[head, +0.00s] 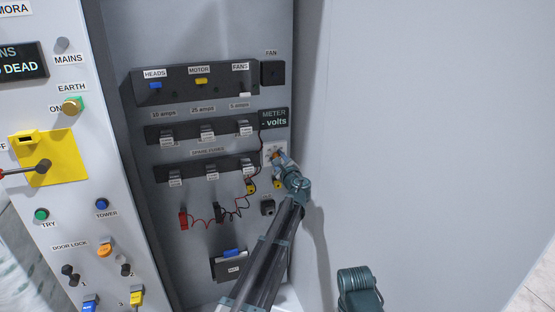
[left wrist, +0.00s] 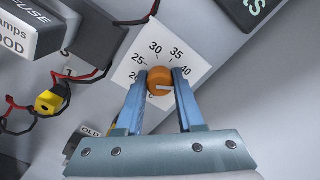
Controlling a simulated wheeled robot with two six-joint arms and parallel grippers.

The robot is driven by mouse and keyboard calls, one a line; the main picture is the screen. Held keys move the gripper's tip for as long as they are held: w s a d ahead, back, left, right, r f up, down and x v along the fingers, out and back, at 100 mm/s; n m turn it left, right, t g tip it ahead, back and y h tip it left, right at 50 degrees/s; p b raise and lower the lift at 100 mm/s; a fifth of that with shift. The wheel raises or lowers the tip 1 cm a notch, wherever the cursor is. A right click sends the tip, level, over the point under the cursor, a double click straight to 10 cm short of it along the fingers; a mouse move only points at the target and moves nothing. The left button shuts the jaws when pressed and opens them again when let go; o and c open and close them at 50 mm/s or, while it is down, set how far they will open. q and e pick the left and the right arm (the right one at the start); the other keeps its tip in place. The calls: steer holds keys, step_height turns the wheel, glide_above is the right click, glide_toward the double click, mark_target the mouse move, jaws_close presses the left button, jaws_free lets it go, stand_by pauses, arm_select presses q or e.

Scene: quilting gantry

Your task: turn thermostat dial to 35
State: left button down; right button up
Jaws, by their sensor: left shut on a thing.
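The orange thermostat dial (left wrist: 160,80) sits on a white plate (left wrist: 135,66) printed with 25, 30, 35 and 40, tilted in the left wrist view. My left gripper (left wrist: 160,88) is shut on the dial, one blue finger on each side. The dial's white mark lies toward the right finger, below the 40; its exact reading is hard to tell. In the head view the left gripper (head: 278,157) reaches the plate (head: 268,148) below the meter (head: 273,119). A teal part of my right arm shows at the bottom; its fingers do not.
Fuse rows (head: 205,131) and a red clip (head: 183,220) with red and black wires are left of the dial. A dark box (head: 228,265) is lower down. The wall at right is bare.

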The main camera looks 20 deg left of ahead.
arm_select(q)
steer(key=n, duration=0.5)
steer(key=shift+n, duration=0.4)
steer(key=n, duration=0.5)
steer(key=shift+n, duration=0.3)
steer(key=c, duration=0.5)
jaws_free()
steer(key=v, duration=1.4)
steer(key=shift+n, duration=0.3)
